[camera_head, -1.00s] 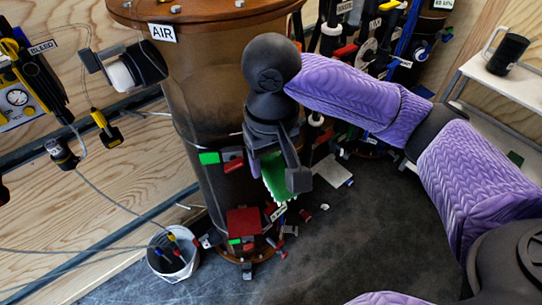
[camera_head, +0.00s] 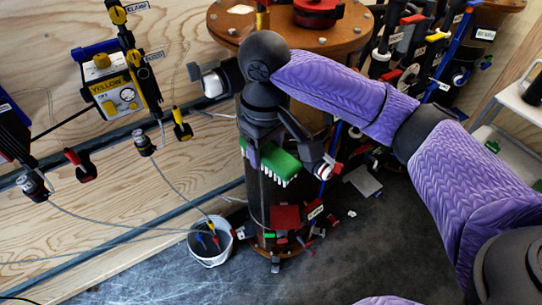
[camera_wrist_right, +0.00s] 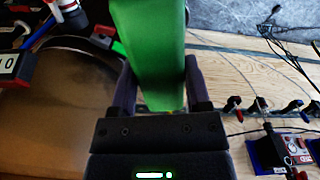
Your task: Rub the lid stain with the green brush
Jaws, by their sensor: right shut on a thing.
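The green brush (camera_head: 279,160) is in my right gripper (camera_head: 284,150), its pale bristles facing down in the head view. In the right wrist view the brush (camera_wrist_right: 150,45) stands between both fingers of the gripper (camera_wrist_right: 153,85), which are shut on it. The round brown lid (camera_head: 232,22) tops the filter tank at the upper middle. The brush is in front of the tank's side, lower in the picture than the lid. I cannot make out a stain on the visible part of the lid. My left gripper is not in view.
A red valve part (camera_head: 318,10) and a brass fitting stand on the lid. A white bucket (camera_head: 210,243) with tools stands on the floor at the tank's left. Pipes and valves crowd the right. The front floor (camera_head: 290,285) is clear.

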